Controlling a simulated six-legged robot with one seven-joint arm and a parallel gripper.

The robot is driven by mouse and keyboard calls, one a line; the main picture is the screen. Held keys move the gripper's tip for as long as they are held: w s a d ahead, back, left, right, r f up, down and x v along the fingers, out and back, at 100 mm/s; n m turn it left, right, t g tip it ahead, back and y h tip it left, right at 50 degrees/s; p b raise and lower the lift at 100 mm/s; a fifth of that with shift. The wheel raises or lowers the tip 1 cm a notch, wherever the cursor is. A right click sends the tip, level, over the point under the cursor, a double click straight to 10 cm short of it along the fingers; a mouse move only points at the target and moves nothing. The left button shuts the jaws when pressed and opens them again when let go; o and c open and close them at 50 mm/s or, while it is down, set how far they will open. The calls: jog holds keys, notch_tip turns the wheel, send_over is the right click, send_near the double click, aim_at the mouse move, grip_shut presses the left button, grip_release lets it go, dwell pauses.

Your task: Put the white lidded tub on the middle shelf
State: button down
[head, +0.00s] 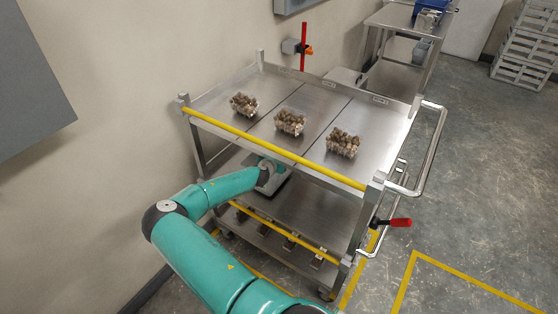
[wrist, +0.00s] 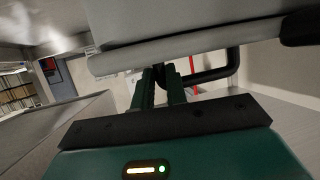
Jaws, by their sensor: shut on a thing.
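A pale grey-white body with a rounded rim (wrist: 185,42), which looks like the white lidded tub, fills the top of the wrist view; it is too close and cut off to see whole. My gripper (wrist: 162,78) is shut below it, its green fingers meeting at a dark, handle-like bar beside the rim. In the head view my arm reaches in under the top shelf of the steel cart (head: 312,172), and the top shelf's edge hides part of my gripper's end. The middle shelf lies mostly in shadow beneath.
Clear clamshell trays of brown items stand on the top shelf: left (head: 244,104), middle (head: 290,122), right (head: 342,142). A yellow rail (head: 270,148) edges that shelf.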

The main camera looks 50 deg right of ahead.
jog(key=shift+f, duration=0.6)
jog(key=c, duration=1.8)
grip_release()
jog(key=shift+f, duration=0.25)
jog(key=shift+c, duration=0.2)
jog(key=o, duration=0.4)
jog(key=shift+o, duration=0.2)
jog(key=shift+r, duration=0.15)
